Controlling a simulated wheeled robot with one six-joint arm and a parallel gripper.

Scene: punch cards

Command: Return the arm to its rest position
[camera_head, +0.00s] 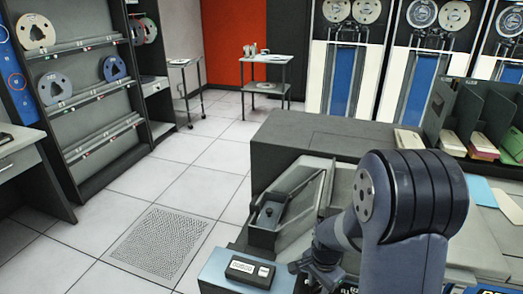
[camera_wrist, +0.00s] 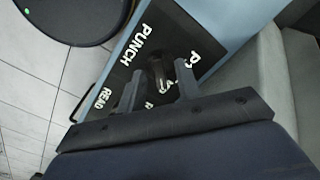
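My gripper (camera_wrist: 158,68) is open in the wrist view, its two dark fingers apart over a black panel (camera_wrist: 128,62) with white lettering, "PUNCH" and "READ" among it. A small dark switch or knob (camera_wrist: 157,76) shows between the fingers, with a gap on each side. I cannot tell how far above the panel the fingertips are. In the head view my arm bends down at the lower right, over the front of the grey machine; my gripper (camera_head: 308,268) is partly hidden there.
A small black labelled plate (camera_head: 250,269) sits on the machine's blue front. Card stacks (camera_head: 480,146) stand in a rack at the right. A reel shelf (camera_head: 95,90) stands at the left, a small cart (camera_head: 268,72) farther back. The floor (camera_head: 190,190) between is clear.

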